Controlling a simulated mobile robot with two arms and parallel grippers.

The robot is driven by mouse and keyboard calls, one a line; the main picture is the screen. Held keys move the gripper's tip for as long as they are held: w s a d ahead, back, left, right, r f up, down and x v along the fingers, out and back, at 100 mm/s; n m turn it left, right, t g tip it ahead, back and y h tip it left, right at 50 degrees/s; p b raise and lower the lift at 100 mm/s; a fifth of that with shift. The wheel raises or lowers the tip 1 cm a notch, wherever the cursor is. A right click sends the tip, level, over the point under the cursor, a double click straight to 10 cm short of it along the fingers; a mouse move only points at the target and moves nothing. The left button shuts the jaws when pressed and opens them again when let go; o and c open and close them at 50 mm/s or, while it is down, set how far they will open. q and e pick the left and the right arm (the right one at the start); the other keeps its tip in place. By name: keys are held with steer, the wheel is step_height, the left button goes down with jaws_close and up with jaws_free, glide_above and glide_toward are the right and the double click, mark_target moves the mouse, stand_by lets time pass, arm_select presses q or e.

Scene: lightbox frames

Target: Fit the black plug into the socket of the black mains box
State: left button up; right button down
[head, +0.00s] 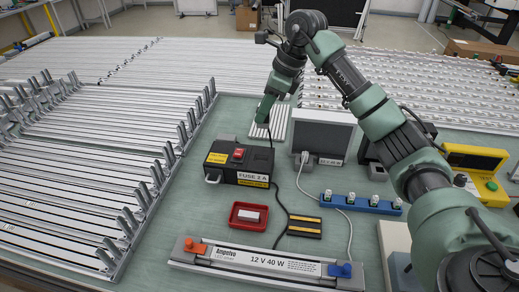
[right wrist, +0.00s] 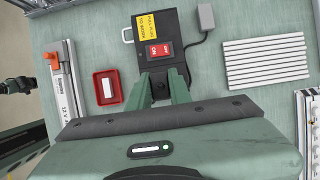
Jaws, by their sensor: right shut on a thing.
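The black mains box (head: 240,161) lies on the green bench with a red switch and yellow label on top; it also shows in the right wrist view (right wrist: 147,46). My right gripper (head: 264,122) is just behind and above it in the head view. In the right wrist view its two green fingers (right wrist: 162,90) are closed on a small dark piece, apparently the black plug (right wrist: 160,88), close to the box's near edge. The socket is hidden, so I cannot tell whether plug and box touch. My left gripper is not in view.
A red tray (head: 234,222) with a white block sits in front of the box. A 12 V strip (head: 265,263) lies nearer. A grey panel (head: 322,134) and blue rail (head: 360,204) stand to the right. Metal racks (head: 80,180) fill the left. A black cable crosses the bench.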

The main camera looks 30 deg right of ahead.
mark_target(262, 127)
step_height(262, 127, down, 5)
steer(key=shift+p, duration=0.35)
steer(key=x, duration=0.4)
steer(key=shift+s+d+f+p, duration=0.25)
steer(key=shift+s+d+p, duration=0.05)
steer(key=shift+p, duration=0.1)
steer(key=shift+f, duration=0.25)
steer(key=shift+d+f, duration=0.1)
steer(key=shift+f, duration=0.2)
step_height(262, 127, down, 3)
steer(key=shift+f+p, duration=0.1)
steer(key=shift+p, duration=0.3)
steer(key=shift+f, duration=0.2)
steer(key=c, duration=1.3)
jaws_free()
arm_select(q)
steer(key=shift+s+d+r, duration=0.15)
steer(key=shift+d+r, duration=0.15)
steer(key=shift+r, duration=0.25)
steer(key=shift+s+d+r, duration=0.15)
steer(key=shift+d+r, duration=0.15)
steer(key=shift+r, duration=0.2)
arm_select(e)
steer(key=shift+f, duration=0.1)
